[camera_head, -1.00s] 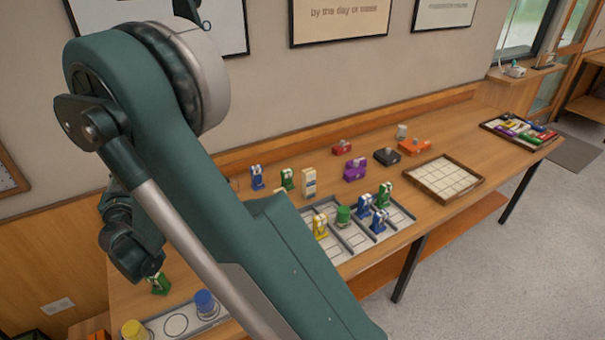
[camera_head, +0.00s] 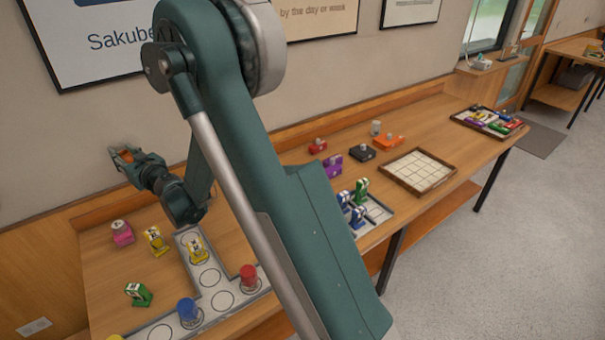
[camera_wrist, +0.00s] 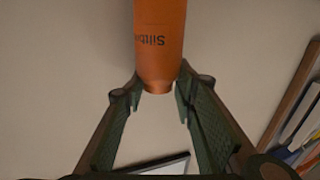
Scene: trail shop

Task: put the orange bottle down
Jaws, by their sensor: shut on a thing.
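The orange bottle (camera_wrist: 160,40) with dark lettering stands out at the top of the wrist view, its far part cut off by the frame's edge. My gripper (camera_wrist: 158,92) is shut on its lower end, one finger at each side. In the head view my gripper (camera_head: 124,158) is at the left, raised in front of the wall above the table's back left part. Only a small orange bit of the bottle (camera_head: 122,153) shows there, between the fingers.
A grey tray with circles (camera_head: 212,278) holds a yellow piece (camera_head: 197,250), a blue cylinder (camera_head: 188,311) and a red cylinder (camera_head: 249,277). Pink (camera_head: 122,233), yellow (camera_head: 155,240) and green (camera_head: 138,294) pieces stand on the wooden table nearby. Bare wood lies between them.

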